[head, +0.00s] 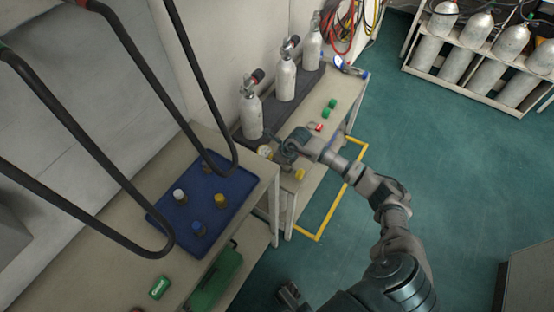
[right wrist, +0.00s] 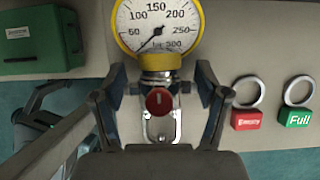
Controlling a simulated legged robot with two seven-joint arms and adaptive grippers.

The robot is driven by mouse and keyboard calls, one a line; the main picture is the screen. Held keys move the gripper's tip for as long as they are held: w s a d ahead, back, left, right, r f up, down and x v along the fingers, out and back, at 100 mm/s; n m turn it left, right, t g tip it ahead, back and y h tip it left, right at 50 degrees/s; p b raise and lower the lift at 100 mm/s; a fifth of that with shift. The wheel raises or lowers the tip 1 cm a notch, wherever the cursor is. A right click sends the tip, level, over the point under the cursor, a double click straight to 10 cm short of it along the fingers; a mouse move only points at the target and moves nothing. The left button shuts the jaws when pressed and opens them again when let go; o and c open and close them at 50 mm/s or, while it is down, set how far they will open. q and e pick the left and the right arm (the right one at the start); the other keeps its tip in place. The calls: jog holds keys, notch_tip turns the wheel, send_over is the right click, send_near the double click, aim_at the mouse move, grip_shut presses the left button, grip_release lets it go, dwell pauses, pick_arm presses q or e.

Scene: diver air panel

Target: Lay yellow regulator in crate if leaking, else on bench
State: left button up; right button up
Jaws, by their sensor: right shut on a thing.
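A regulator with a yellow top (head: 220,200) stands on the blue tray (head: 160,214), near a white-topped one (head: 180,196) and a blue one (head: 198,228). My right gripper (head: 287,152) is at the shelf table beyond the bench (head: 250,163). In the right wrist view, my right gripper (right wrist: 158,88) is shut on the metal fitting under a yellow-rimmed gauge (right wrist: 160,25), with a red knob (right wrist: 158,101) between the fingers. The gauge needle points low on the dial. My left gripper (head: 289,296) seems to be low at the bottom edge; its jaws are unclear.
A red Empty tag (right wrist: 247,117) and a green Full tag (right wrist: 298,117) lie right of the gauge. A green crate (head: 218,277) is below the bench.

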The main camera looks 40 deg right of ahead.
jog(key=shift+a+r, duration=0.1)
jog(key=shift+a, duration=0.15)
jog(key=shift+d, duration=0.2)
jog(key=shift+a+f, duration=0.15)
jog(key=shift+f, duration=0.2)
jog(key=shift+f, duration=0.2)
jog(key=o, duration=1.8)
jog(key=shift+o, duration=0.2)
jog(key=shift+f, duration=0.1)
jog(key=v, duration=1.2)
